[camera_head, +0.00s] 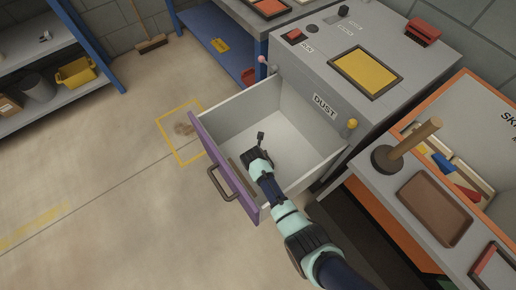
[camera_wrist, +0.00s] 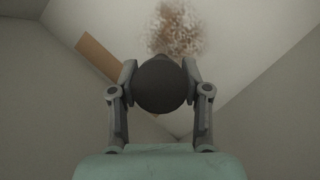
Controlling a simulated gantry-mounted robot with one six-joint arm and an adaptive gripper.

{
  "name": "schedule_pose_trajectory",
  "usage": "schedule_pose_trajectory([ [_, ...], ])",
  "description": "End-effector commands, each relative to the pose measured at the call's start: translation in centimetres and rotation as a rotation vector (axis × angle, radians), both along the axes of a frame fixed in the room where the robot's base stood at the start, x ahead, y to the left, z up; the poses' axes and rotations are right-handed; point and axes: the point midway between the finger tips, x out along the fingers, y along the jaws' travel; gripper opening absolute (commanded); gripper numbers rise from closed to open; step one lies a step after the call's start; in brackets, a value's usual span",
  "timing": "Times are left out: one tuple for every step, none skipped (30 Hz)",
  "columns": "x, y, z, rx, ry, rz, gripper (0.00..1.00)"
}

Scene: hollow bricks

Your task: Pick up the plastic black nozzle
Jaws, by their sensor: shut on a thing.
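The black nozzle (camera_head: 261,136) shows as a small dark piece at the tip of my gripper (camera_head: 257,153), inside the open drawer (camera_head: 285,117). In the wrist view the nozzle (camera_wrist: 160,87) looks like a dark round end, held between the two fingers of my gripper (camera_wrist: 160,90). The fingers touch it on both sides. Its far part is hidden behind the round end. I cannot tell how high it is above the drawer floor.
The drawer has white walls and a purple front (camera_head: 228,170) with a handle (camera_head: 219,184). A brown strip (camera_wrist: 100,56) and brown specks (camera_wrist: 178,30) lie beyond the nozzle. A grey machine (camera_head: 330,75) stands behind, and a bench with a brown tray (camera_head: 436,208) at right.

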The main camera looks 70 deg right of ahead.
Motion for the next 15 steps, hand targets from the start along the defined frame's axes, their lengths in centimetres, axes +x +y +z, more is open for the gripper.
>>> schedule_pose_trajectory([
  [0.1,-0.1,2.8,-0.002,-0.003,0.0,0.11],
  [0.1,-0.1,3.9,-0.003,-0.004,0.0,0.11],
  [0.1,-0.1,5.4,-0.002,-0.003,-0.001,0.11],
  [0.1,-0.1,6.5,-0.002,-0.003,-0.001,0.11],
  [0.1,-0.1,7.5,-0.002,-0.003,-0.001,0.11],
  [0.0,0.0,8.8,-0.001,-0.003,-0.001,0.11],
  [0.0,0.0,9.7,-0.002,-0.003,0.0,0.11],
  [0.0,0.0,10.6,-0.002,-0.003,0.0,0.11],
  [0.0,0.0,11.7,-0.002,-0.002,-0.001,0.11],
  [0.0,0.0,12.4,-0.002,-0.002,-0.001,0.11],
  [0.0,0.0,13.0,-0.001,-0.001,-0.001,0.11],
  [0.0,0.0,13.8,-0.002,-0.002,-0.001,0.11],
  [0.0,0.0,14.2,-0.001,-0.001,-0.001,0.11],
  [0.0,0.0,14.6,-0.001,-0.001,-0.001,0.11],
  [0.0,0.0,15.0,-0.001,-0.001,-0.001,0.11],
])
